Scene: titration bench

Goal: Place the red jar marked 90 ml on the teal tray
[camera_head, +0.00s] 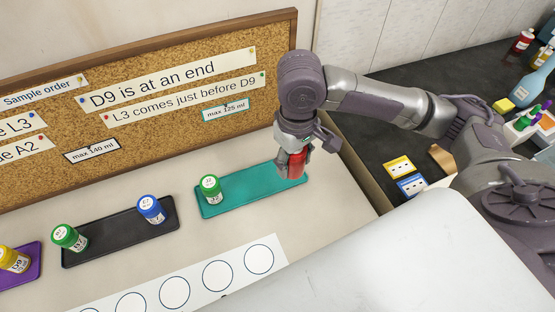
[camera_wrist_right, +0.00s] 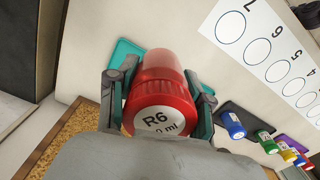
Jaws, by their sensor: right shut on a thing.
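The red jar (camera_head: 297,163) is held in my right gripper (camera_head: 291,168) over the right end of the teal tray (camera_head: 250,190). In the right wrist view the red jar (camera_wrist_right: 158,92) sits between both fingers, its label reading R6 and part of a volume ending in "0 ml". The first digit is hidden. A green-capped jar (camera_head: 211,189) stands at the left end of the teal tray. Whether the red jar touches the tray cannot be told. My left gripper is not in view.
A black tray (camera_head: 115,240) holds a green-capped and a blue-capped jar. A purple tray (camera_head: 20,277) with a yellow-capped jar is at far left. A white strip with circles (camera_head: 196,280) lies in front. A corkboard (camera_head: 150,110) stands behind. The teal tray's middle is clear.

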